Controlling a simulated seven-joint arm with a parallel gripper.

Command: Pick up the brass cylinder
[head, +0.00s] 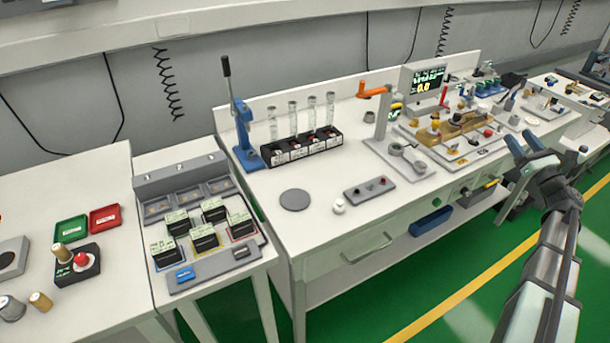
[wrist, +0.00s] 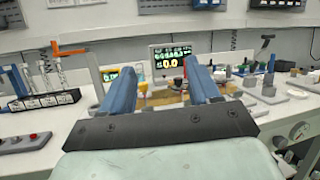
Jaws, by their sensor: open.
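A small brass cylinder (head: 40,301) stands on the left white table at the lower left of the head view, beside a grey metal cylinder (head: 12,308). A second brass-coloured cylinder (head: 62,252) stands on or against the black box with the red button (head: 82,261). I cannot tell which one the task names. My gripper (head: 524,142) is at the right of the head view, far from both. Its two blue fingers are apart and empty, and they also show in the wrist view (wrist: 159,72). Neither of these cylinders shows in the wrist view.
Green (head: 71,229) and red (head: 105,218) trays lie behind the black box. A rack of black-and-green modules (head: 203,232) stands to its right. The middle table holds a blue press (head: 246,125), glass tubes (head: 311,112) and a display (head: 428,83). Bare tabletop surrounds the grey disc (head: 295,200).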

